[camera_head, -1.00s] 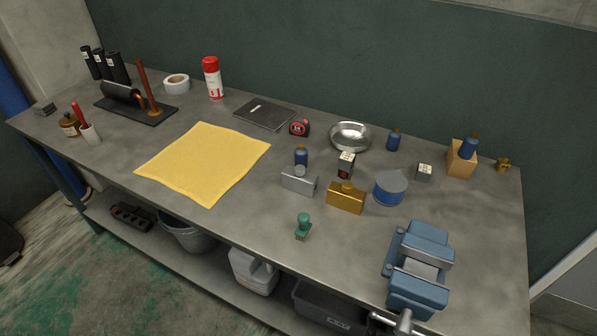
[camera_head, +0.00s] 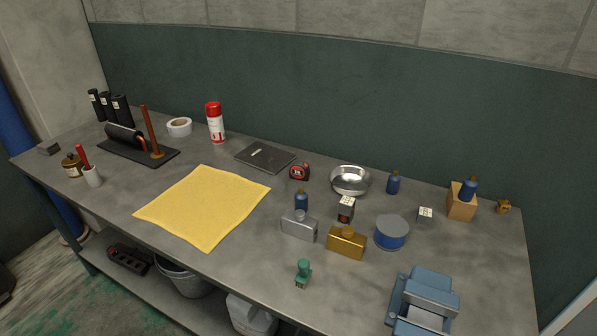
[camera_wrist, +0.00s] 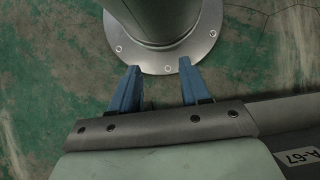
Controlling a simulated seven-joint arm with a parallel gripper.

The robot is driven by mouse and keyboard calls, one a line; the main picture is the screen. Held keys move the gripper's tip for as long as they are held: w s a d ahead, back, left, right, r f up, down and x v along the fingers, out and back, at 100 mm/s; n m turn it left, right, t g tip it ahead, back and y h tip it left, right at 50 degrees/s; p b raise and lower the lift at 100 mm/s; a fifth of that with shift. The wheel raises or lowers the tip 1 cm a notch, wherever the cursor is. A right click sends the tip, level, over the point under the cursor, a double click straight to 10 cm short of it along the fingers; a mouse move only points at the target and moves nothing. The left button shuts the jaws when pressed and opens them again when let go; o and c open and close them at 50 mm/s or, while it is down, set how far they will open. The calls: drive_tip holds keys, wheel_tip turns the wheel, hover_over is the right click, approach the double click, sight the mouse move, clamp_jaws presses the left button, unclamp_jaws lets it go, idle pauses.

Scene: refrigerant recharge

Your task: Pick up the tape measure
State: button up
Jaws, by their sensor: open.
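The tape measure (camera_head: 299,172) is small, red and black. It sits on the workbench toward the back middle in the head view, between the dark flat notebook-like plate and the silver bowl. My gripper (camera_wrist: 157,84) shows only in the wrist view, with two blue fingers spread apart and nothing between them. It points at the green, worn floor and a round metal flange with a post, away from the bench top. The tape measure is not in the wrist view.
On the workbench (camera_head: 120,205), a yellow cloth (camera_head: 205,205) lies left of centre. A silver bowl (camera_head: 350,180) stands just right of the tape measure, and a dark plate (camera_head: 265,156) lies to its left.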

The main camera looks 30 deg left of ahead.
idle(0.3)
drive_tip(key=o, duration=0.3)
drive_tip(key=shift+o, duration=0.2)
